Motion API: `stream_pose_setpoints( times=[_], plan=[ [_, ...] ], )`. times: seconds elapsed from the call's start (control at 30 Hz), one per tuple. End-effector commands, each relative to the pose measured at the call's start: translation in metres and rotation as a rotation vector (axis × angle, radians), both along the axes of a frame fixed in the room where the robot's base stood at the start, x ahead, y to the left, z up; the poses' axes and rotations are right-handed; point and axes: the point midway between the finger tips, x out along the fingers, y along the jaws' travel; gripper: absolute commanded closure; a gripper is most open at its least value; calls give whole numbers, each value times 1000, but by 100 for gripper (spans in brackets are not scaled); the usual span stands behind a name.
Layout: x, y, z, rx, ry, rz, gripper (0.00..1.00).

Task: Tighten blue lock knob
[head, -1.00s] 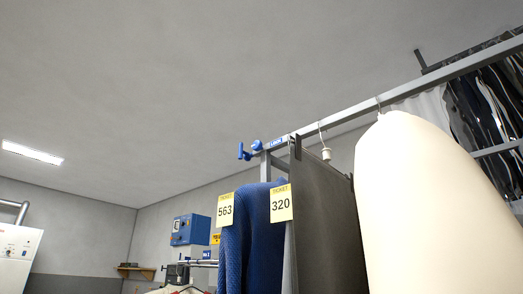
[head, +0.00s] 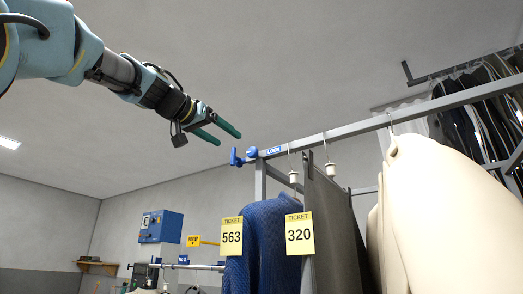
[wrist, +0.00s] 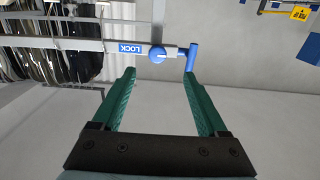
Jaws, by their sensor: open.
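The blue lock knob (head: 252,152) is a round blue piece at the left end of the grey rail, beside a blue LOCK label (head: 273,151). It also shows in the wrist view (wrist: 158,55), ahead of the fingertips and between their lines. A blue handle (head: 236,157) sticks out at the rail's end, left of the knob; in the wrist view the handle (wrist: 191,58) is right of the knob, near the right fingertip. My gripper (head: 228,138) has green fingers, spread apart and empty in the wrist view (wrist: 159,73). In the head view its tips are up and left of the knob.
The grey rail (head: 357,129) carries hangers, a dark garment and a cream garment (head: 430,200). A blue garment (head: 262,240) hangs below the knob, with yellow tickets 563 (head: 231,237) and 320 (head: 299,234). More clothes hang at upper right. Space left of the rail end is open.

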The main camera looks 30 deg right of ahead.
Motion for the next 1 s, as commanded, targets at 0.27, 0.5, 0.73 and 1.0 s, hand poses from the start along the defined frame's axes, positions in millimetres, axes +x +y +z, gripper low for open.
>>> stream_pose_setpoints(
  times=[0.27, 0.5, 0.73, 1.0],
  plan=[
    [13, -28, 7, -2, -5, -7, 24],
    [34, -67, 7, -2, -5, -6, 24],
    [47, -89, 6, -4, -6, -5, 24],
    [50, -94, 3, -3, -6, -4, 24]
  ],
)
